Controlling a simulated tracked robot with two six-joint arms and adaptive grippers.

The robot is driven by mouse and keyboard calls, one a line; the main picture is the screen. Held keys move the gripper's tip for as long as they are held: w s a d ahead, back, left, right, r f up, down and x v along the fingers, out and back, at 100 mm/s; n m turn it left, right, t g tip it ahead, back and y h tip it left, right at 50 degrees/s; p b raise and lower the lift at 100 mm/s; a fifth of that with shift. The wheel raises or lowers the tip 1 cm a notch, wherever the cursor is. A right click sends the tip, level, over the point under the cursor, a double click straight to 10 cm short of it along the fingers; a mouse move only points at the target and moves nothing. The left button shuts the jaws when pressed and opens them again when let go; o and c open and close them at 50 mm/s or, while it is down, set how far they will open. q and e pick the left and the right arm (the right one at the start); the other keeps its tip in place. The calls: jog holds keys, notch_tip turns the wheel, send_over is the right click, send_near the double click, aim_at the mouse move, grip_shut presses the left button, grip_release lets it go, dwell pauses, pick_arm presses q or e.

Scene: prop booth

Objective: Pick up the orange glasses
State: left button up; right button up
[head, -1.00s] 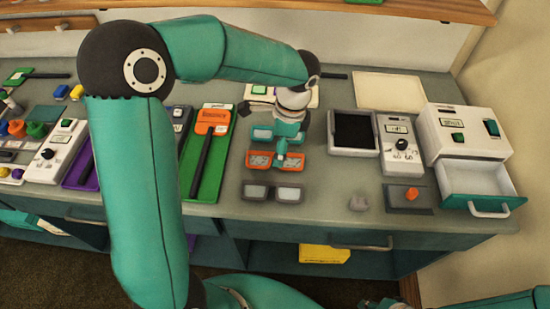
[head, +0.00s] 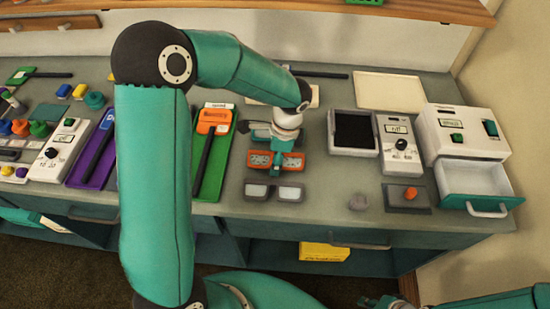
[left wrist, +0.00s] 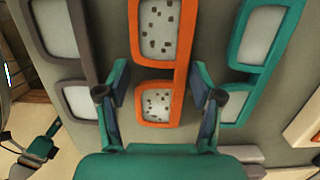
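The orange glasses (head: 291,161) lie on the grey counter, between teal glasses (head: 259,134) behind and grey glasses (head: 290,193) in front. My left gripper (head: 277,163) is over the orange glasses and hides part of them in the head view. In the left wrist view the left gripper (left wrist: 160,85) is open, with one finger on each side of the orange frame (left wrist: 179,75); the fingers look apart from it. The lenses are pale with dark specks. My right gripper (head: 380,302) shows only partly at the bottom edge, and its opening is unclear.
The grey glasses (left wrist: 62,35) and teal glasses (left wrist: 268,40) flank the orange ones closely. A green tray (head: 213,172) with an orange-headed tool is to the left. A black-topped box (head: 352,150) stands to the right.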

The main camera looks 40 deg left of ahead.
pick_arm(q)
jog(key=c, duration=0.7)
jog(key=shift+o, duration=0.2)
jog(key=shift+r, duration=0.1)
